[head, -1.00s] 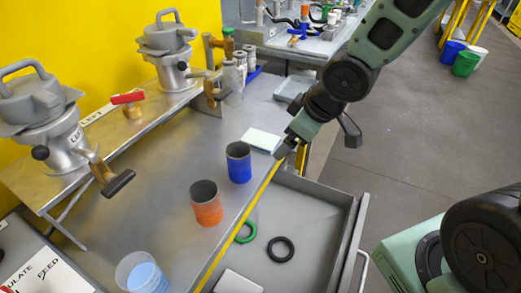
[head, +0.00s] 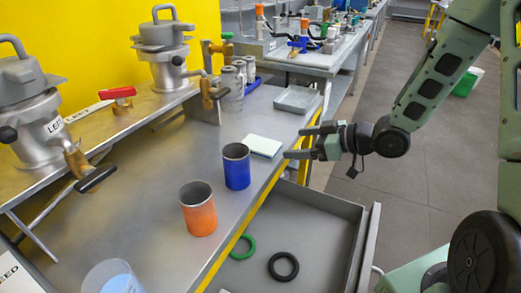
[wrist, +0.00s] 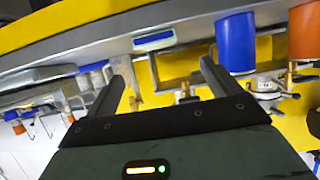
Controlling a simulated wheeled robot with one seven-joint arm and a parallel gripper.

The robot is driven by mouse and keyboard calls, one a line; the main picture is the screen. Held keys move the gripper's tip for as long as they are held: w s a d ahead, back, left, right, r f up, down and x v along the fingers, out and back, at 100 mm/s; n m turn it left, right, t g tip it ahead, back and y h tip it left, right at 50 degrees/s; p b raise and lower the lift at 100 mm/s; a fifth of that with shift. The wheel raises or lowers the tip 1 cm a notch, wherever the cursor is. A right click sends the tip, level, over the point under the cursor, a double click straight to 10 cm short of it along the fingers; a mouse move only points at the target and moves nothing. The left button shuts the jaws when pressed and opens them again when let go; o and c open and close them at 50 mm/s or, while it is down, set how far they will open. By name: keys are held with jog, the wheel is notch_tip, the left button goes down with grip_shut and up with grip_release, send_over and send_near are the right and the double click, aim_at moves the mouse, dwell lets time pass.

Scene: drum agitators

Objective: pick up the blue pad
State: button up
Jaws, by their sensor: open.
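A thin pad (head: 262,145) with a pale, whitish-green top lies flat on the grey bench near its yellow front edge. In the wrist view the pad (wrist: 153,38) shows a blue face and a pale strip, ahead of and between the fingers. My gripper (head: 294,142) is open and empty, just right of the pad and apart from it. Its fingers are roughly level and point left towards the pad. The open fingers also show in the wrist view (wrist: 164,64).
A blue cup (head: 236,168) stands just left of the pad, with an orange cup (head: 198,212) nearer. A grey tray (head: 297,99) sits behind the pad. An open drawer (head: 325,215) below holds a green ring (head: 243,248) and a black ring (head: 283,267). Metal drum units (head: 165,60) stand at left.

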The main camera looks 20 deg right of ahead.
aim_at(261, 144)
jog(key=b+x, duration=0.1)
jog(key=x, duration=1)
jog(key=shift+w+f, duration=0.15)
jog(key=shift+w, duration=0.15)
jog(key=c, duration=1.1)
